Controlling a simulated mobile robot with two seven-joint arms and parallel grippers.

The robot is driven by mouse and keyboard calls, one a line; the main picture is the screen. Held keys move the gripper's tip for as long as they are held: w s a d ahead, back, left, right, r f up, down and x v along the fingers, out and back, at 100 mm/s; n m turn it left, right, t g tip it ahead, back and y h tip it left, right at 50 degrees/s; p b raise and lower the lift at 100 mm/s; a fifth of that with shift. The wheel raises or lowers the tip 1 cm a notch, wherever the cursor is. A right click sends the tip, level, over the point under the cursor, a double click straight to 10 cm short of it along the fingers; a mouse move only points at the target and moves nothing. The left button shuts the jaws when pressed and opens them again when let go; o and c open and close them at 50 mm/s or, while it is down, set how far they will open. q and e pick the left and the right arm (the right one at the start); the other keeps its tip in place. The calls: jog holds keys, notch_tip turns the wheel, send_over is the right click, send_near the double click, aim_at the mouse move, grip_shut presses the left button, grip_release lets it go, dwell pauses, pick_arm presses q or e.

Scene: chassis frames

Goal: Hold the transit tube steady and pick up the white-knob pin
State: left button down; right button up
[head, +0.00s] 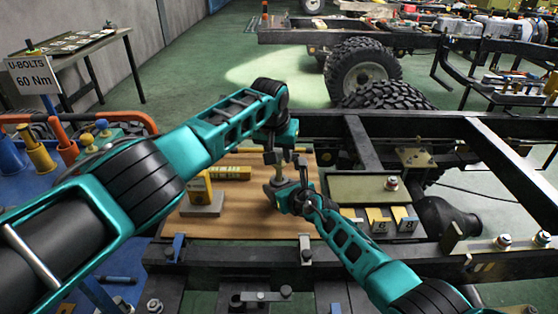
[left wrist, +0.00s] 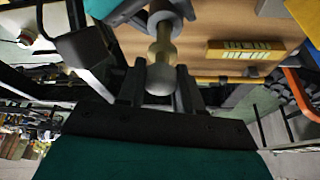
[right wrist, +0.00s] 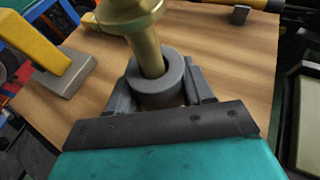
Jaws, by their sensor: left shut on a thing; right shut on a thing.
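A grey transit tube (right wrist: 146,92) stands on the wooden board (head: 240,222), with an open top. My right gripper (head: 284,188) is shut around it; the grip also shows in the right wrist view (right wrist: 160,88). A brass pin (right wrist: 138,35) sits in the tube's mouth, leaning a little. Its lower end is hidden inside the tube. My left gripper (head: 280,156) is above the tube, shut on the pin's pale knob (left wrist: 161,79).
A yellow block on a grey base (head: 203,203) stands left of the tube. A yellow labelled bar (head: 231,172) lies behind. Small lettered blocks (head: 378,222) stand to the right. Dark chassis rails (head: 385,125) surround the board. Coloured holders (head: 40,155) stand at far left.

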pick_arm(q)
notch_tip(320, 180, up, 7)
jog(key=shift+r, duration=0.2)
pick_arm(e)
jog(key=o, duration=1.2)
jog(key=shift+s, duration=0.15)
